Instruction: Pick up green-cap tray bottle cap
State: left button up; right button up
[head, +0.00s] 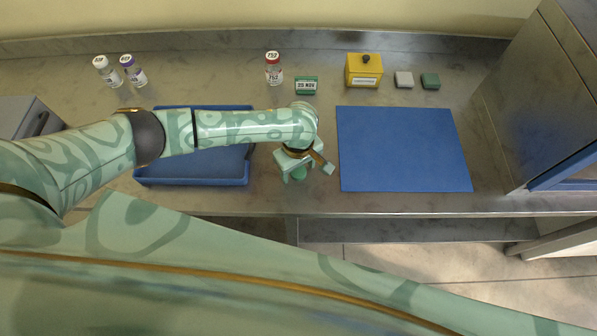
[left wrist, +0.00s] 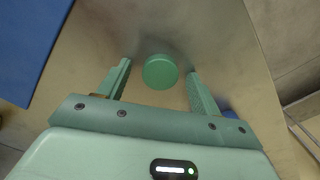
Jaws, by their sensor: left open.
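The green cap (left wrist: 160,72) shows as a round disc from above in the left wrist view, between and slightly beyond my open fingers, with gaps on both sides. In the head view a bit of the green cap (head: 298,175) shows under my left gripper (head: 306,172), near the counter's front edge. Whether a bottle stands beneath the cap is hidden. My left gripper (left wrist: 159,74) is open and empty, pointing down. The blue tray (head: 148,181) lies left of it, partly covered by my left arm. My right gripper is not in view.
A blue mat (head: 403,150) lies to the right. Behind stand white-capped (head: 107,71), purple-capped (head: 134,71) and red-capped (head: 273,69) bottles, a green date block (head: 306,86), a yellow box (head: 364,71) and two small blocks. A grey cabinet (head: 545,100) bounds the right side.

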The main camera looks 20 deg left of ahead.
pick_arm(q)
jog(key=shift+r, duration=0.15)
jog(key=c, duration=1.1)
jog(key=shift+o, duration=0.2)
jog(key=shift+r, duration=0.1)
